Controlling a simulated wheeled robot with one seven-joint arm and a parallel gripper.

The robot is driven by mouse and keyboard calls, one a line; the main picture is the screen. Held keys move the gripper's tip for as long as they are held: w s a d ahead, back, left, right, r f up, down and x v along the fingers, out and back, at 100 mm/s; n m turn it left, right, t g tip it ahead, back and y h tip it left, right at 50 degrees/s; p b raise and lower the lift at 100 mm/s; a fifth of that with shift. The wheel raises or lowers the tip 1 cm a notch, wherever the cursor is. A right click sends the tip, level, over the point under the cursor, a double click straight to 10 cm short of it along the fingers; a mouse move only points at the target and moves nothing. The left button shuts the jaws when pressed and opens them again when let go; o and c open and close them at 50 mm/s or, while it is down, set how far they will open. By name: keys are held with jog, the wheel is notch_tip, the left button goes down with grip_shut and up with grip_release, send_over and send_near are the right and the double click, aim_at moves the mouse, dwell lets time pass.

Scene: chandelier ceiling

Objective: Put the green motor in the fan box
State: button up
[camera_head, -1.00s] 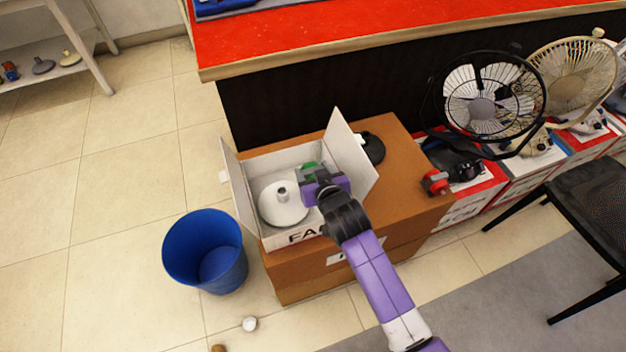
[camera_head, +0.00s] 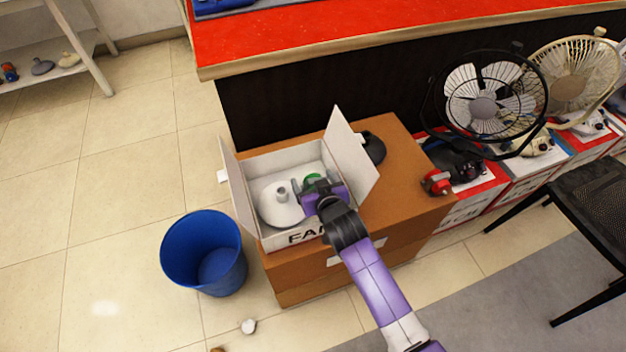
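The white fan box (camera_head: 262,163) stands open with its side flaps up on a brown carton, and lettering shows on its front. A white fan base (camera_head: 278,208) lies inside it on the left. The green motor (camera_head: 314,180) shows as a small green patch inside the box's outline, right at the far side of my gripper (camera_head: 312,190). My gripper reaches over the box from the lower right and hides most of the motor. I cannot tell whether its fingers are closed on the motor, or whether the motor touches the box floor.
The brown carton (camera_head: 400,200) carries a black round part (camera_head: 372,148) right of the box. A red motor (camera_head: 436,182) is at its right edge. A blue bin (camera_head: 205,252) stands left. A red-topped counter (camera_head: 300,30) is behind. Fans (camera_head: 487,100) and a black chair (camera_head: 590,205) are right.

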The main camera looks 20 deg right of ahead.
jog(key=shift+r, duration=0.1)
jog(key=shift+r, duration=0.3)
jog(key=p+v, duration=0.2)
jog(key=v, duration=1)
jog(key=shift+s+a+f, duration=0.1)
jog(key=shift+f, duration=0.05)
jog(key=s, duration=1)
jog(key=s+d+r+t, duration=0.1)
jog(key=s+r, duration=0.6)
jog(key=s, duration=0.4)
jog(key=s+d+r+t, duration=0.1)
jog(key=s+d+r, duration=0.1)
jog(key=s+r, duration=0.6)
jog(key=s, duration=0.4)
jog(key=shift+n+t, duration=0.3)
jog(key=shift+t, duration=0.1)
